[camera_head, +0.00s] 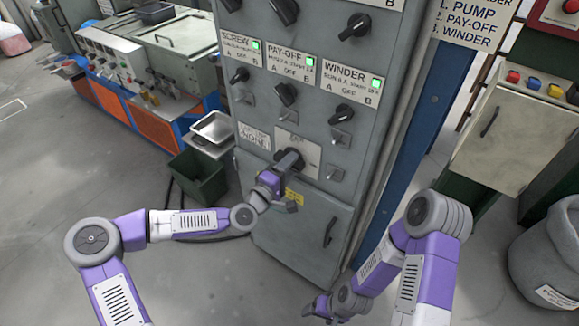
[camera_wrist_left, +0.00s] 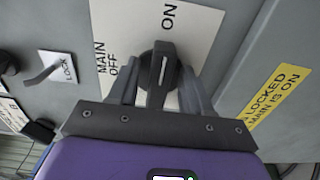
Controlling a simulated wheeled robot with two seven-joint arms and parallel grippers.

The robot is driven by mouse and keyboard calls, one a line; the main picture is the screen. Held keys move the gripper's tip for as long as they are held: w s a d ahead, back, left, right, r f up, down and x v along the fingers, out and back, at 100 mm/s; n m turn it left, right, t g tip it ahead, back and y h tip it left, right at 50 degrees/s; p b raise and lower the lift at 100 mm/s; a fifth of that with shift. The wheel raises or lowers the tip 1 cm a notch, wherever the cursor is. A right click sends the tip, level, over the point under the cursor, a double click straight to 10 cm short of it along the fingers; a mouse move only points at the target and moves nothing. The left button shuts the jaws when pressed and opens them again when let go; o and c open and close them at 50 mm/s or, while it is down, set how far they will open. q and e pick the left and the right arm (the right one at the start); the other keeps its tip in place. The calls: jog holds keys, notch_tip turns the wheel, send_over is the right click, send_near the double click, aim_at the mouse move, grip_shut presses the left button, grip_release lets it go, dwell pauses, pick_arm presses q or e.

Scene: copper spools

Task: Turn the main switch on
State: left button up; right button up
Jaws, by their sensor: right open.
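The main switch (camera_head: 291,157) is a dark knob on a pale plate low on the grey cabinet. In the left wrist view the switch handle (camera_wrist_left: 160,80) stands between my left gripper's (camera_wrist_left: 160,88) two fingers. One finger is on each side, with narrow gaps visible, so it looks open around the handle. The handle's white line runs up the picture, toward the word ON; MAIN OFF is printed to the left. My left gripper (camera_head: 280,183) partly hides the switch in the head view. My right gripper (camera_head: 318,306) is low by the cabinet's base, open and away from the switch.
Smaller knobs and locks sit above, under the WINDER label (camera_head: 346,83) and its neighbours, with green lamps lit. A lock lever (camera_wrist_left: 45,73) is beside the plate. A cabinet door handle (camera_head: 329,231) is below. A dark green bin (camera_head: 198,177) stands left; a grey cylinder (camera_head: 548,250) stands right.

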pick_arm(q)
jog(key=p+v, duration=0.1)
jog(key=v, duration=0.6)
jog(key=shift+s+p, duration=0.25)
jog(key=shift+p, duration=0.05)
jog(key=shift+a, duration=0.15)
jog(key=s+d+f+m+g+y+p, duration=0.1)
jog(key=s+d+f+m+g, duration=0.1)
jog(key=s+f+g, duration=0.45)
jog(key=s+d+f+m+g+p, duration=0.1)
jog(key=s+f+m+p, duration=0.15)
jog(key=f, duration=0.65)
jog(key=s+a+f+m+g+y+p, duration=0.1)
jog(key=s+a+f+g+y, duration=0.1)
jog(key=s, duration=0.5)
jog(key=s+a+f+m+g+y, duration=0.2)
jog(key=s+a+f+g+y, duration=0.1)
jog(key=s+a+f, duration=0.4)
notch_tip(320, 180, down, 2)
jog(key=shift+s+a+f+g+p, duration=0.1)
jog(key=shift+s+a+g+p, duration=0.4)
jog(key=shift+g, duration=0.35)
